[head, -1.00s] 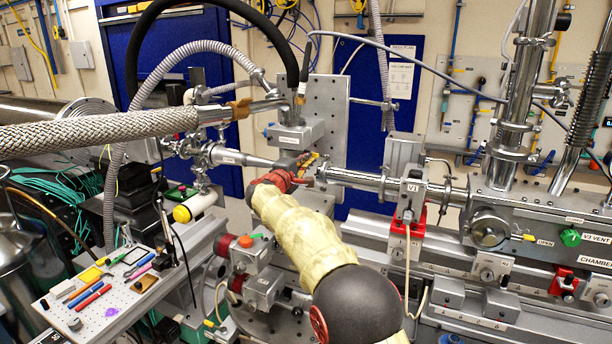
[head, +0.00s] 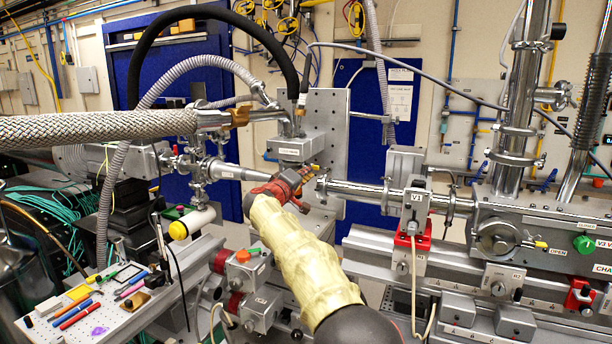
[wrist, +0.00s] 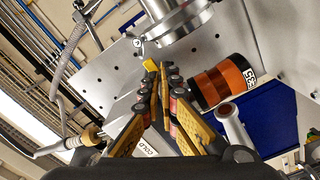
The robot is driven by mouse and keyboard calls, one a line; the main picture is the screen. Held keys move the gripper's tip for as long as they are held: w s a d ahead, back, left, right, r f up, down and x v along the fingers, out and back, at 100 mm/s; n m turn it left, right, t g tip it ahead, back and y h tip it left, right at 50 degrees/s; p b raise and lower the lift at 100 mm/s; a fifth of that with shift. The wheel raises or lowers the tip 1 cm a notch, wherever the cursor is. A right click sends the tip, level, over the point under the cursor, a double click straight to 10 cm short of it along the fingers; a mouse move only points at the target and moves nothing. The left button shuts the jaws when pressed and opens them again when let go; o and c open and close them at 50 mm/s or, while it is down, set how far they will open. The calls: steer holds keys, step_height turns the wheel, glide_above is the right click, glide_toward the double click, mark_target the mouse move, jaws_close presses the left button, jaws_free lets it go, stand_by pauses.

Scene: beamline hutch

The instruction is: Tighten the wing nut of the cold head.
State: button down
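The cold head is probably the grey block (head: 297,146) on the upright perforated plate (head: 328,125), under the thick black hose. My gripper (head: 314,172) is just below and right of it, near the silver pipe. In the wrist view, my gripper (wrist: 158,72) has its fingertips together, with no clear object between them. A small silver winged part, apparently the wing nut (wrist: 137,42), sits beside a round metal flange (wrist: 178,18), beyond and left of the fingertips. They look apart. A small yellow piece (wrist: 150,65) shows at the fingertips. A label reading COLD (wrist: 152,149) is partly hidden behind the fingers.
A braided hose (head: 100,129) crosses at left. A tool board (head: 100,318) is at lower left.

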steer(key=shift+f, duration=0.35)
steer(key=c, duration=2.3)
jaws_free()
steer(key=shift+r, duration=0.1)
steer(key=shift+c, duration=0.2)
steer(key=shift+s+r, duration=0.1)
steer(key=v, duration=1.1)
steer(key=shift+s+a, duration=0.15)
steer(key=shift+s, duration=0.25)
